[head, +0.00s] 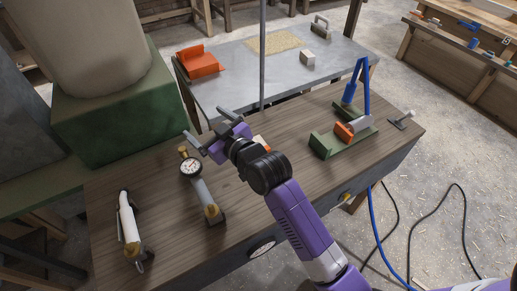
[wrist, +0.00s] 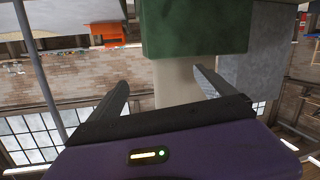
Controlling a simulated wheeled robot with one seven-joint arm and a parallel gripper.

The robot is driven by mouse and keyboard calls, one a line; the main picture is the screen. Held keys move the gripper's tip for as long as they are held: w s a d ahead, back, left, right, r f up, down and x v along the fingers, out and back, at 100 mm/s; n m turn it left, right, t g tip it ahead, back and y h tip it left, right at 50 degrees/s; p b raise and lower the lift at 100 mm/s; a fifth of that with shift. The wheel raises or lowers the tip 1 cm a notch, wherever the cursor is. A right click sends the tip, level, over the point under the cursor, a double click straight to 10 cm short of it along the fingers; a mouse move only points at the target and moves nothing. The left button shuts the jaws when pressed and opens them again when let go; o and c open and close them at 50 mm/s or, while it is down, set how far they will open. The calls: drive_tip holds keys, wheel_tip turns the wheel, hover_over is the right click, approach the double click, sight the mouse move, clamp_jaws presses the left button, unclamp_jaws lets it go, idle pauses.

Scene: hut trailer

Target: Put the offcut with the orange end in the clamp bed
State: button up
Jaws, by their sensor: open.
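The green clamp bed (head: 322,147) with a blue lever stands at the right end of the wooden bench. In it lies a grey piece with an orange end (head: 344,132); whether this is the offcut or part of the clamp I cannot tell. A small cream and orange piece (head: 259,141) lies on the bench behind my wrist, mostly hidden. My gripper (head: 203,121) is open and empty above the bench, left of both. In the wrist view my gripper (wrist: 161,77) has its fingers spread with nothing between them.
A dial gauge (head: 191,168) and a white-handled tool (head: 129,221) stand on the bench's left half. A green box (head: 110,125) is at the left. Behind is a grey table (head: 235,80) with an orange part (head: 200,64). A thin pole (head: 262,60) rises behind the bench.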

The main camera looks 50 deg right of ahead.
drive_tip(key=w+d+f+n+g, duration=0.2)
drive_tip(key=w+d+n+g, duration=0.55)
drive_tip(key=d, duration=0.45)
drive_tip(key=s+f+n+g, duration=0.2)
drive_tip(key=s, duration=0.2)
drive_tip(key=s+d+f+n+g+y, duration=0.1)
drive_tip(key=s+f+n+g, duration=0.1)
drive_tip(key=s+g, duration=0.1)
drive_tip(key=s+f+n+g+b, duration=0.1)
drive_tip(key=s+f+n+g, duration=0.1)
drive_tip(key=s, duration=0.4)
drive_tip(key=shift+d+f+g, duration=0.1)
drive_tip(key=shift+d+g, duration=0.3)
drive_tip(key=shift+g, duration=0.35)
drive_tip(key=shift+f+n, duration=0.15)
drive_tip(key=shift+n, duration=0.1)
drive_tip(key=shift+f, duration=0.35)
drive_tip(key=shift+d+f+p, duration=0.1)
drive_tip(key=shift+f+p, duration=0.4)
drive_tip(key=shift+f, duration=2.95)
